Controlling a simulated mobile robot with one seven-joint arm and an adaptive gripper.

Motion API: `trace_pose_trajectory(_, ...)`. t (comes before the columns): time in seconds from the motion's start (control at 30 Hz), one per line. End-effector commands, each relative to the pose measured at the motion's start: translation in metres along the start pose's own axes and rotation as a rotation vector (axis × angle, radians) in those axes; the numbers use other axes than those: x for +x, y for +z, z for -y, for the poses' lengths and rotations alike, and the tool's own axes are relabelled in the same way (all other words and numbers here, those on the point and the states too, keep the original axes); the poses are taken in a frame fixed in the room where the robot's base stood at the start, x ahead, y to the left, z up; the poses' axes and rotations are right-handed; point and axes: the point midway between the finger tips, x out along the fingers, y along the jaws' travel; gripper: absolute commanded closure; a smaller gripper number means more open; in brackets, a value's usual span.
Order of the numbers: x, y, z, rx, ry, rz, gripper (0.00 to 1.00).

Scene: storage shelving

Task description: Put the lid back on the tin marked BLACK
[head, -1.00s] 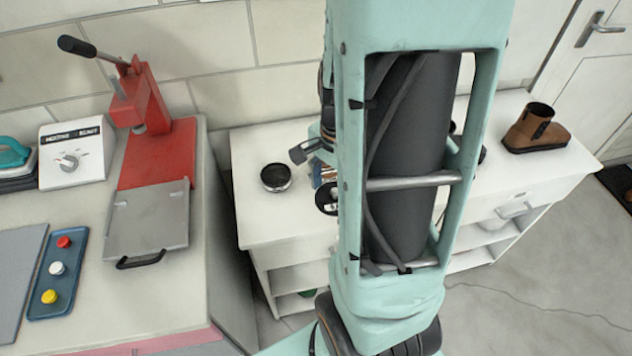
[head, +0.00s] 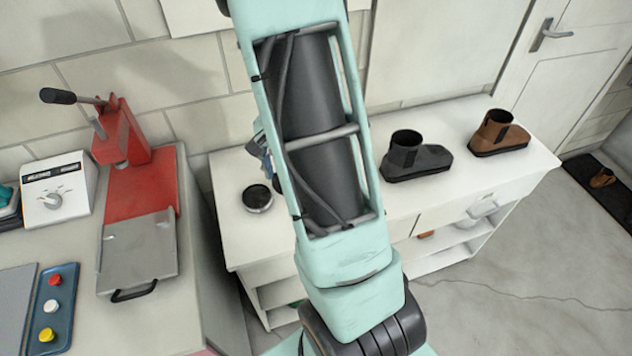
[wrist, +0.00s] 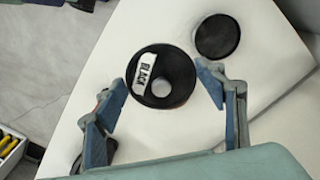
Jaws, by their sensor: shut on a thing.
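In the wrist view my gripper (wrist: 162,88) is shut on a round black lid (wrist: 178,72), which bears a white label reading BLACK and sits between the two blue fingertips. It looks held above the white counter, though its height is hard to judge. Just beyond it, up and to the right, a round dark-topped tin (wrist: 217,36) stands on the counter, apart from the lid. In the head view this tin (head: 257,198) shows a black top and metallic side, left of my arm. My arm hides most of the gripper and the lid there.
The white counter (head: 232,235) also carries a dark grey shoe (head: 418,160) and a brown shoe (head: 498,135) at right. On the left bench are a red press (head: 130,160), a control box (head: 55,190) and a blue tray (head: 55,310) with coloured buttons.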

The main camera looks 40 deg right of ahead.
Motion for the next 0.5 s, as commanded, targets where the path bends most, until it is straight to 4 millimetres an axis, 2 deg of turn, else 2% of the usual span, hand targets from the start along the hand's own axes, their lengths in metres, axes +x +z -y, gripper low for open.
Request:
trace_pose_trajectory(0.03, 0.002, -0.002, 0.020, -0.039, 0.000, 0.003, 0.48)
trace_pose_trajectory(0.2, 0.014, 0.000, 0.071, -0.130, -0.012, 0.014, 0.48)
trace_pose_trajectory(0.33, 0.020, 0.003, 0.095, -0.169, -0.021, 0.020, 0.48)
trace_pose_trajectory(0.5, 0.025, 0.005, 0.105, -0.188, -0.025, 0.023, 0.48)
